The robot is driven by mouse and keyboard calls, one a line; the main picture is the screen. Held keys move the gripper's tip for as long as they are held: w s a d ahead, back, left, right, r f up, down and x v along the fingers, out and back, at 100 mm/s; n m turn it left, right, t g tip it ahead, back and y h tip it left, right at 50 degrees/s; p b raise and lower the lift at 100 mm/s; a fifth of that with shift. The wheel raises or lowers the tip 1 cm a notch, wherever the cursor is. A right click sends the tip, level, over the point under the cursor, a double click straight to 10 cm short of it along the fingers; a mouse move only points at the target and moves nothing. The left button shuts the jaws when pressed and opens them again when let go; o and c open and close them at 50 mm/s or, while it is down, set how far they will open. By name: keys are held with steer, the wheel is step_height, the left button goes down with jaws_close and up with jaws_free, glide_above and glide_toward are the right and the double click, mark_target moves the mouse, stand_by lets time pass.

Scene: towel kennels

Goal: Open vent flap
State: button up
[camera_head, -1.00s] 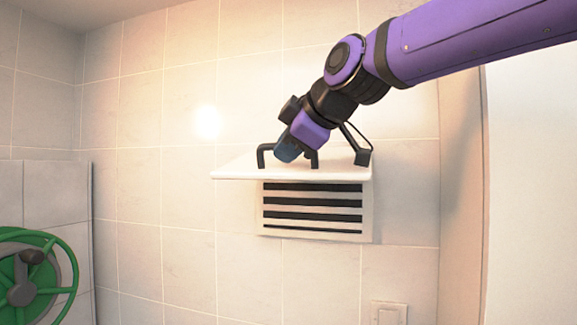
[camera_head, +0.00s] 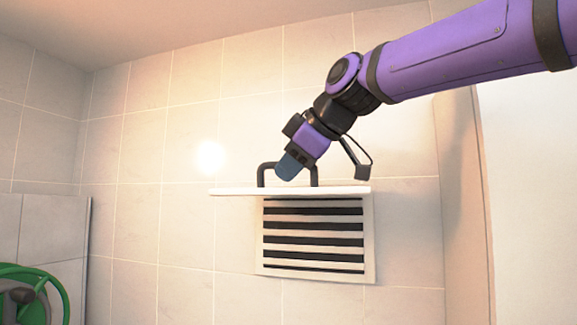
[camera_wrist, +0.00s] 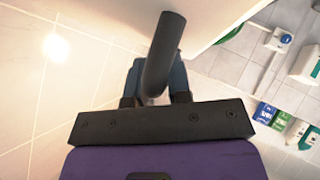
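The white vent flap (camera_head: 240,191) stands out from the wall about level, seen nearly edge-on above the vent grille (camera_head: 313,240) in the head view. The grille's dark slats are uncovered. A black bar handle (camera_head: 262,177) rises from the flap's upper side. My gripper (camera_head: 287,168) reaches down to the handle's crossbar, with its blue fingers on it. In the wrist view the dark handle (camera_wrist: 163,45) runs between the two blue fingers of my gripper (camera_wrist: 158,82), which look closed around it. The flap's white face (camera_wrist: 212,20) fills the top there.
A green wheel-shaped reel (camera_head: 38,285) stands at the lower left. A white panel (camera_head: 530,180) borders the right. Bare tiled wall lies left of the flap. The wrist view shows wall fittings and bottles (camera_wrist: 275,115) at the right.

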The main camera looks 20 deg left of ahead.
steer(key=o, duration=0.3)
steer(key=shift+w, duration=0.1)
steer(key=shift+d+r, duration=0.1)
steer(key=v, duration=1)
steer(key=shift+s+d, duration=0.25)
